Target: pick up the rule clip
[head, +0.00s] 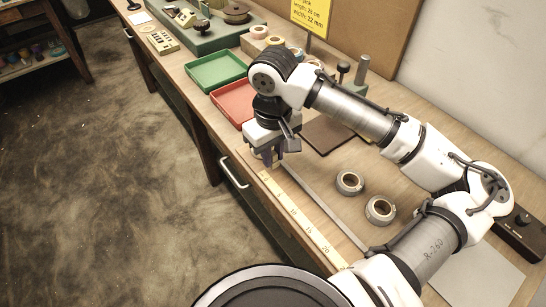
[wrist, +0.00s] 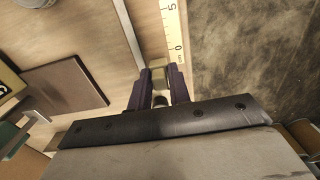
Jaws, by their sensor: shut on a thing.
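My gripper (head: 268,156) is over the front edge of the workbench, at the far end of the rule. In the wrist view its two dark purple fingers (wrist: 159,92) are shut on a small pale brass-coloured block, the rule clip (wrist: 157,70). The clip sits between the fingertips, beside the zero end of the yellowish rule (wrist: 174,35). In the head view the rule (head: 308,228) runs along the front edge, and the clip is hidden by my gripper. I cannot tell whether the clip touches the bench.
Two tape rolls (head: 350,183) (head: 380,210) lie right of a long metal strip (head: 318,192). A brown mat (head: 326,134) lies behind my gripper. A red tray (head: 232,103) and a green tray (head: 215,71) stand farther back. The floor is open to the left.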

